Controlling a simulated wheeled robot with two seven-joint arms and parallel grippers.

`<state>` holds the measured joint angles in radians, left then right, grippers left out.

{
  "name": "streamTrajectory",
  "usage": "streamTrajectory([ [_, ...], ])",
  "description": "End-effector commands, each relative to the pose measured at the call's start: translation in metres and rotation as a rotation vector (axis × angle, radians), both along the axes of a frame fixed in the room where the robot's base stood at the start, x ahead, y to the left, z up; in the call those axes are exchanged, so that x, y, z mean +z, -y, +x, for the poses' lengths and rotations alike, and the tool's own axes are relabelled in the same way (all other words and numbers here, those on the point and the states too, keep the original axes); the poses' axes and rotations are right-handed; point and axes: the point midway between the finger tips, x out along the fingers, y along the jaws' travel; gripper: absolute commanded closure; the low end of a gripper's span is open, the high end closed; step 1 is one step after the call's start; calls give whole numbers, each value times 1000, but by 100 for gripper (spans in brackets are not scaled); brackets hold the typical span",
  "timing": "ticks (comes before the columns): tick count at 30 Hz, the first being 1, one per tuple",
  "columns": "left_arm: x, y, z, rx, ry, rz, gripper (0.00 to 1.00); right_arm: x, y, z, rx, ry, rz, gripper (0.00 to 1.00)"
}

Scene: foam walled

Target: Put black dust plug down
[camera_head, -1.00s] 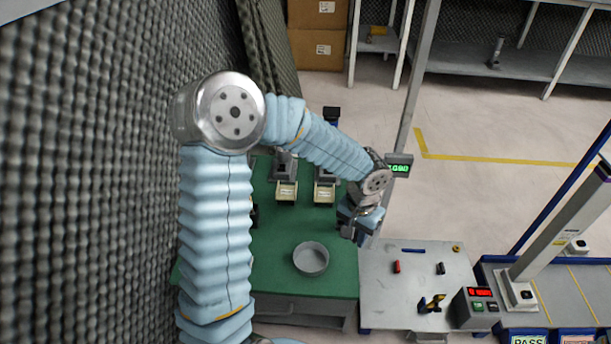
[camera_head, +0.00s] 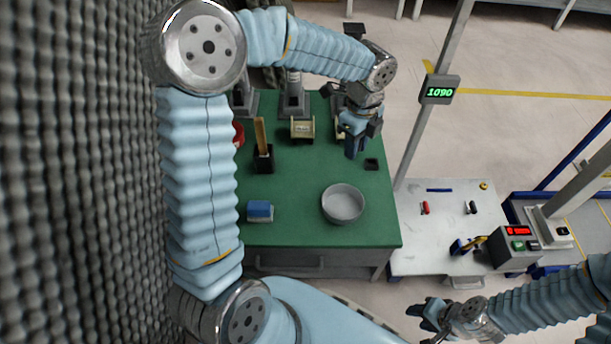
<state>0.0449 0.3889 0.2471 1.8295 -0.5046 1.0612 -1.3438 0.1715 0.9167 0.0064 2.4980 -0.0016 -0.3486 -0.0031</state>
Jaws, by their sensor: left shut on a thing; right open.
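My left gripper (camera_head: 353,150) points down over the right side of the green table (camera_head: 300,218). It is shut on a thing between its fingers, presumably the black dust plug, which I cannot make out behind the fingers. A small dark square piece (camera_head: 371,164) lies on the green table just to the right of the fingertips. My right gripper (camera_head: 418,313) is open and empty at the bottom, in front of the grey table (camera_head: 415,262).
A round grey bowl (camera_head: 343,204) stands in front of the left gripper. A black holder (camera_head: 263,160), a blue block (camera_head: 260,210) and several fixtures (camera_head: 302,127) share the table. A post display (camera_head: 440,90) reads 1090. The grey table holds small red (camera_head: 425,208) and black (camera_head: 471,207) items.

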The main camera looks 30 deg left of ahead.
Motion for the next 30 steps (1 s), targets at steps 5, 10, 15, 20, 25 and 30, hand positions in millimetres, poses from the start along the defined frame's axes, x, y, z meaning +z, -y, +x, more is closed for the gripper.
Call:
streamTrajectory([
  [5, -26, -50, -19, 9, -2, 1, 100, -11, -1, 0, 2, -2, 2, 57],
  [10, -60, -73, -27, 5, -3, 1, 100, -20, -2, -1, 3, -5, 5, 57],
  [15, -71, -83, -30, 3, -1, 0, 100, -21, -3, -1, 4, -4, 6, 57],
  [20, -85, -93, -34, 4, -2, 0, 100, -26, -3, -1, 4, -4, 7, 57],
  [25, -111, -91, -34, 3, -2, 0, 100, -33, -3, 0, 2, -2, 5, 57],
  [30, -111, -91, -33, 3, 0, 0, 100, -32, -2, 0, 2, -2, 5, 57],
])
